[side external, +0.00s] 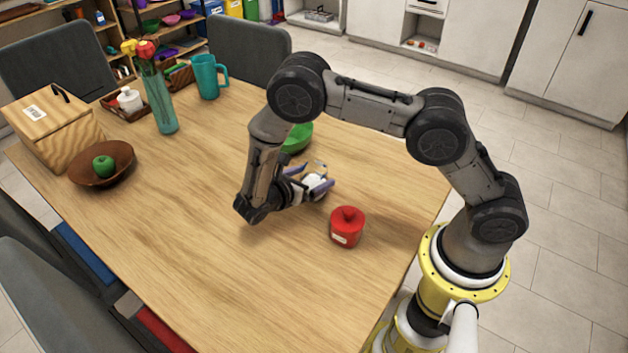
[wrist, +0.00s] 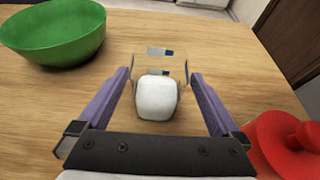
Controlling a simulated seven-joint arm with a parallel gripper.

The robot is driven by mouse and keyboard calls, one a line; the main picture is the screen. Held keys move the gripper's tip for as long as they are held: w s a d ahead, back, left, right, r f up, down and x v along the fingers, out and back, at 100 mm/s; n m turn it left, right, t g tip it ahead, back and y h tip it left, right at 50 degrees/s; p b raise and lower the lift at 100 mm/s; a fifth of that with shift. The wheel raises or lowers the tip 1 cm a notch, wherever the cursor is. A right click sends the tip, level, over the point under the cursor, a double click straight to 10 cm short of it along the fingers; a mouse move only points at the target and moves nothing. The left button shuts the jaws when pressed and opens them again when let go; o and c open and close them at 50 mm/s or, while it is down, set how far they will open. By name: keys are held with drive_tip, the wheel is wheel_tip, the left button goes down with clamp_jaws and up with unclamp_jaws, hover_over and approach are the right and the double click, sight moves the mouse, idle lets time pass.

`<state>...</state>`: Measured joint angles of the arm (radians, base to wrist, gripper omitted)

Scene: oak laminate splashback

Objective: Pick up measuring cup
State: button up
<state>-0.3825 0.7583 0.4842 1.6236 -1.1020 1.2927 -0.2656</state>
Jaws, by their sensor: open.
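A clear cup-like vessel with blue markings (wrist: 160,52), which looks like the measuring cup, stands on the table ahead of my gripper (wrist: 160,76). A rounded white object (wrist: 157,98) shows between the fingers, in front of or inside the clear vessel; I cannot tell which. My gripper is open, with a purple finger on each side and gaps to the white object. In the side external view, my gripper (side external: 308,179) is low over the table, and the clear vessel (side external: 317,167) shows partly behind the fingers.
A green bowl (wrist: 55,32) lies ahead left in the wrist view, and a red lidded pot (side external: 347,228) is close on the right. A wooden bowl with a green apple (side external: 103,166), a flower vase (side external: 160,105) and a teal pitcher (side external: 206,78) stand farther off. The table's near middle is clear.

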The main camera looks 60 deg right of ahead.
drive_tip(key=x, duration=0.4)
drive_tip(key=shift+w+d+f, duration=0.1)
drive_tip(key=shift+d+f, duration=0.1)
drive_tip(key=c, duration=1.4)
